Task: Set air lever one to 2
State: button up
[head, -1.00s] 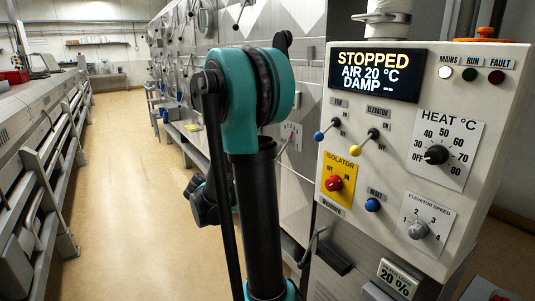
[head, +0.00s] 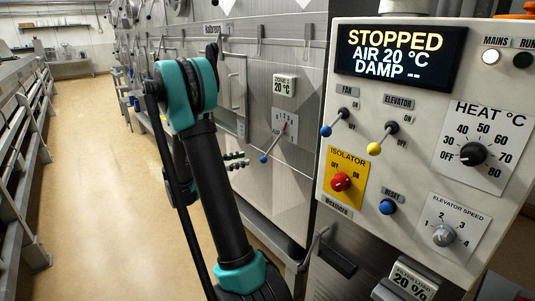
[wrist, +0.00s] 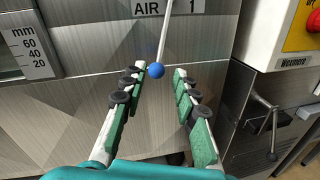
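Air lever one is a thin rod with a blue ball knob (head: 264,159) on a small white scale plate (head: 285,125) on the grey machine wall. Its rod hangs down and to the left of the plate in the head view; I cannot tell its exact setting. In the wrist view the blue knob (wrist: 156,70) shows between the fingertips, under a label reading "AIR 1" (wrist: 168,8). My gripper (wrist: 159,76) is open, with a finger on each side of the knob and gaps visible. Its fingers (head: 237,160) show left of the knob in the head view, partly hidden by my arm.
The control panel (head: 410,185) with its levers, isolator and knobs stands right of the lever. A dark handle (wrist: 271,130) juts out at right in the wrist view. A millimetre scale (wrist: 30,52) is at left. The aisle floor (head: 90,200) is clear.

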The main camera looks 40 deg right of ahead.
aim_at(268, 153)
jog(key=d, duration=0.4)
jog(key=s+d, duration=0.1)
jog(key=d, duration=0.7)
jog(key=shift+s+d, duration=0.2)
grip_shut()
